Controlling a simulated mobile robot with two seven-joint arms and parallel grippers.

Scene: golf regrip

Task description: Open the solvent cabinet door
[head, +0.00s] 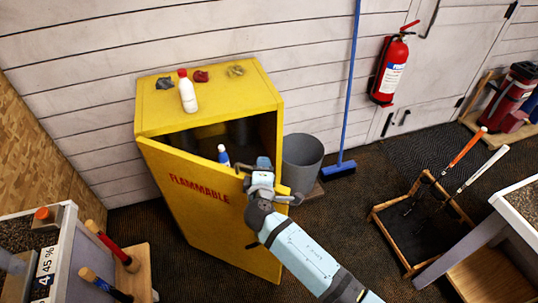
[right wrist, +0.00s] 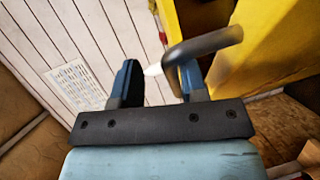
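The yellow solvent cabinet (head: 262,88) stands against the back wall. Its door (head: 195,215), marked FLAMMABLE, is partly open, hinged at the left and swung toward me. My right gripper (head: 258,172) is at the upper free edge of the door. In the right wrist view, my right gripper (right wrist: 158,85) has its fingers apart. The black door handle (right wrist: 205,46) curves across the right finger, with one end in the gap between the fingers. I cannot tell whether it touches. My left gripper is out of view.
A club rack (head: 385,225) stands right, a workbench (head: 75,250) at front left. Floor before the door is clear.

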